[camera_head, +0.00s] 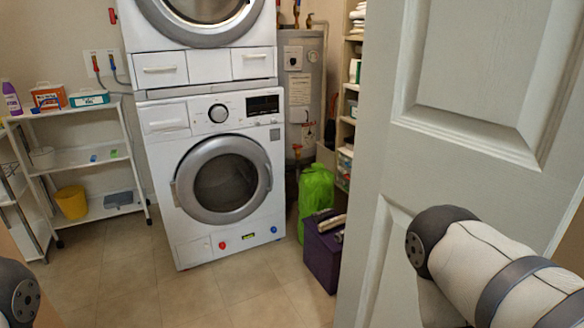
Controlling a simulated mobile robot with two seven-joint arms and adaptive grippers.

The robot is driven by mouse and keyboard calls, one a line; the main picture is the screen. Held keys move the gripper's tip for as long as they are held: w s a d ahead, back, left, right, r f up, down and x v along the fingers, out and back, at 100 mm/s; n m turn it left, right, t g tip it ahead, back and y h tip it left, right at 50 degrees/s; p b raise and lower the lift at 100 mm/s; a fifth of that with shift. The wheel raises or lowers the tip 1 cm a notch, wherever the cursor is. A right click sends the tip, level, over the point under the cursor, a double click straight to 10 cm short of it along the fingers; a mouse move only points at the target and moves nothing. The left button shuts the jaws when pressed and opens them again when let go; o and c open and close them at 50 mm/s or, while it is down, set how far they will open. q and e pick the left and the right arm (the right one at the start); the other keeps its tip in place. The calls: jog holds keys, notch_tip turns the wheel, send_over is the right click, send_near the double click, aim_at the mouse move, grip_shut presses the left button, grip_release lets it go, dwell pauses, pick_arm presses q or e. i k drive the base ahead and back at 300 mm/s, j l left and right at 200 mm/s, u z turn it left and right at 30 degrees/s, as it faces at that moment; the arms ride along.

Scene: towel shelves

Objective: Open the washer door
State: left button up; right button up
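The white washer (231,237) stands on the floor in the middle, under a second stacked machine. Its round door (224,180), with a grey ring and dark glass, looks closed. A handle bump (175,193) shows at the left side of the ring. My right arm comes in at the lower right in front of the white room door, and its gripper is out of the picture. A bit of my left arm shows at the lower left edge; its gripper is not visible. Both arms are well apart from the washer.
A white panelled room door (440,110) fills the right side. A purple box (322,255) and a green bag (316,190) stand right of the washer. A white wire shelf (92,158) with a yellow bucket (71,203) stands left. The tiled floor (130,275) before the washer is clear.

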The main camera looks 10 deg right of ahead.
aim_at(184, 190)
jog(key=i+j+z, duration=0.2)
jog(key=i, duration=0.4)
jog(key=i+j+z, duration=0.2)
jog(key=i, duration=0.35)
jog(key=i+j+z, duration=0.25)
jog(key=i+j, duration=0.2)
jog(key=i+j+z, duration=0.55)
jog(key=i, duration=0.15)
